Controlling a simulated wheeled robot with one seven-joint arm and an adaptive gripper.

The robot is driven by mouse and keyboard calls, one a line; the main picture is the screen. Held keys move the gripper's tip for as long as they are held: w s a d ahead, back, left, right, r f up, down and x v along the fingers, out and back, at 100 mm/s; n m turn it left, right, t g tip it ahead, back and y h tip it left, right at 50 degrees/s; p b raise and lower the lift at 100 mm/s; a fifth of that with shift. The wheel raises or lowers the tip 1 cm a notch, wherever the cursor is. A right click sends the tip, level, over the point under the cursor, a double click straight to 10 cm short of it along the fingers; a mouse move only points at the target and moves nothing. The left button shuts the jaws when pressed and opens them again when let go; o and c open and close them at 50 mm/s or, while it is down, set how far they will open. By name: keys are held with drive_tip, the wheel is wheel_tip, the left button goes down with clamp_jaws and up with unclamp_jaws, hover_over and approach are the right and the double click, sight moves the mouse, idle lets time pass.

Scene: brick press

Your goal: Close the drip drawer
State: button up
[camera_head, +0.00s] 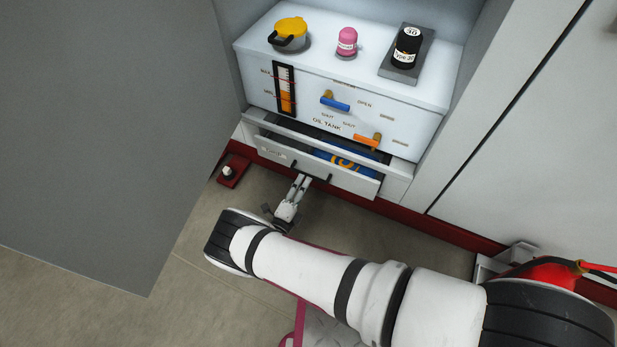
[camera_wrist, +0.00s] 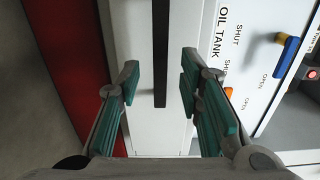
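The drip drawer (camera_head: 348,178) is a white drawer under the oil tank (camera_head: 346,113). It stands partly open, with a blue item with orange marks (camera_head: 338,160) inside. Its dark bar handle (camera_wrist: 160,45) shows in the wrist view between my finger lines. My gripper (camera_head: 301,180) is in front of the drawer at the handle. In the wrist view my gripper (camera_wrist: 160,84) is open, with teal-padded fingers apart on either side of the handle. I cannot tell whether either finger touches it.
The tank front has a blue lever (camera_head: 336,104), an orange lever (camera_head: 367,141) and a level gauge (camera_head: 284,89). A yellow-lidded pot (camera_head: 291,28), a pink bottle (camera_head: 347,42) and a black container (camera_head: 408,46) stand on top. A grey panel (camera_head: 95,130) flanks the left.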

sight(309, 175)
drive_tip(key=shift+b+x, duration=0.45)
drive_tip(key=shift+x, duration=1.9)
clamp_jaws()
